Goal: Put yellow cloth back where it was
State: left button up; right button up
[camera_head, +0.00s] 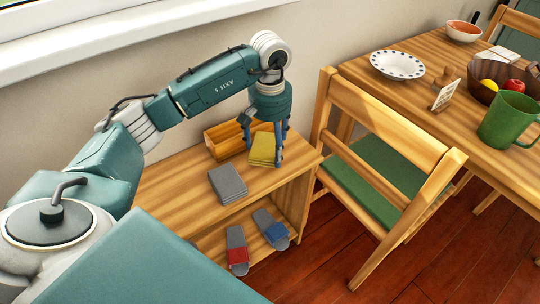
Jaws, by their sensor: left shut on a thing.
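The yellow cloth (262,152) is a folded stack at the right part of the top of a low wooden shelf (172,190). My left gripper (265,148) reaches down over it from above, with its blue-grey fingers on either side, shut on the cloth. I cannot tell whether the cloth rests on the shelf top or is just above it. My right gripper is not in view.
A folded grey cloth (227,184) lies left of the yellow one. An open wooden box (226,139) stands behind. Slippers (272,229) sit on the lower shelf. A chair (385,150) and a laid table (425,60) stand to the right.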

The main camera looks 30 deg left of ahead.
pick_arm(q)
notch_tip(320, 180, down, 4)
jog(key=shift+r, duration=0.15)
jog(key=shift+f, duration=0.2)
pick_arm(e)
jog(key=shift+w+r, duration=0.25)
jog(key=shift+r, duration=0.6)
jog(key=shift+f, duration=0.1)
pick_arm(q)
jog(key=shift+f+b, duration=0.15)
jog(key=shift+b, duration=0.15)
jog(key=o, duration=0.9)
jog(key=shift+o, duration=0.6)
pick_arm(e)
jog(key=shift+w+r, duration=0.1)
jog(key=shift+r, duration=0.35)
